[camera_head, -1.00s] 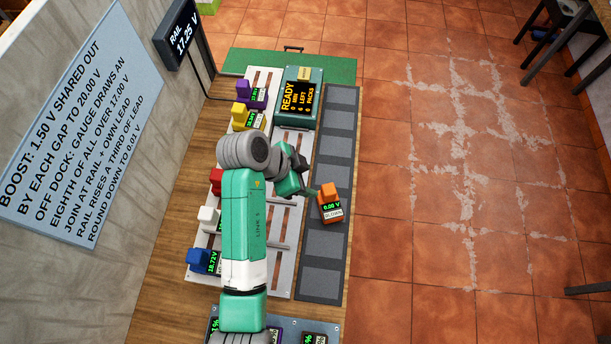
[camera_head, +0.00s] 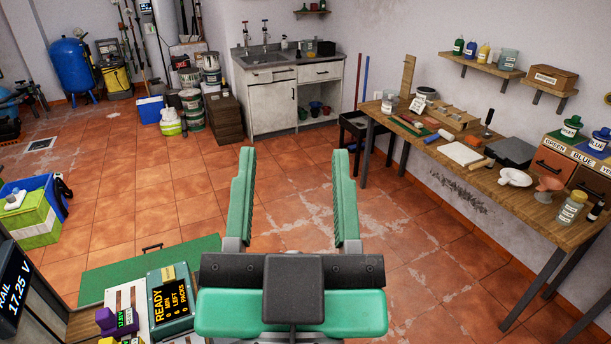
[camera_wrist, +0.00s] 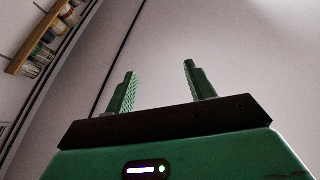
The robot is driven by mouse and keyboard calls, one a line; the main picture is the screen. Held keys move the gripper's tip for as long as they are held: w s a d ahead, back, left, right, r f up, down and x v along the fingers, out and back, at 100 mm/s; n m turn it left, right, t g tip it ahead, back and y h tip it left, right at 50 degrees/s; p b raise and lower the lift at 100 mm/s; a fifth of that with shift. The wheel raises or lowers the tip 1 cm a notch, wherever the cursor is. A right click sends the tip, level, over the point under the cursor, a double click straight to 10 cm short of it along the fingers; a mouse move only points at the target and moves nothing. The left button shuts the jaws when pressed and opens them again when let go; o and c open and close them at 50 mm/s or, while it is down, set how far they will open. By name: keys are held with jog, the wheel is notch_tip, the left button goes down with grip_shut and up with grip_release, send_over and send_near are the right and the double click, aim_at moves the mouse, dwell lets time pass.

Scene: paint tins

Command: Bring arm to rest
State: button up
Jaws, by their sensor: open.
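My gripper (camera_head: 292,170) is raised in front of the head camera, its two green fingers apart with nothing between them. Only floor tiles show between the fingers in the head view. The gripper also shows in the wrist view (camera_wrist: 158,80), open and empty against a plain wall. The bench is mostly outside the head view; a purple pack (camera_head: 107,319) and the sign reading "READY 0 MIN 6 LEFT 0 PACKS" (camera_head: 169,300) show at the lower left.
The rail display (camera_head: 15,285) reads 17.25 V. A wooden worktable (camera_head: 440,145) with tools and bottles stands along the right wall. A sink cabinet (camera_head: 270,105) stands at the back. The floor between is clear.

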jog(key=s+r, duration=0.1)
jog(key=s+d+r+t, duration=0.1)
jog(key=shift+s+r+n, duration=0.25)
jog(key=shift+s+n, duration=0.05)
jog(key=shift+s, duration=0.1)
notch_tip(320, 180, up, 3)
jog(key=p, duration=0.3)
jog(key=shift+r, duration=0.2)
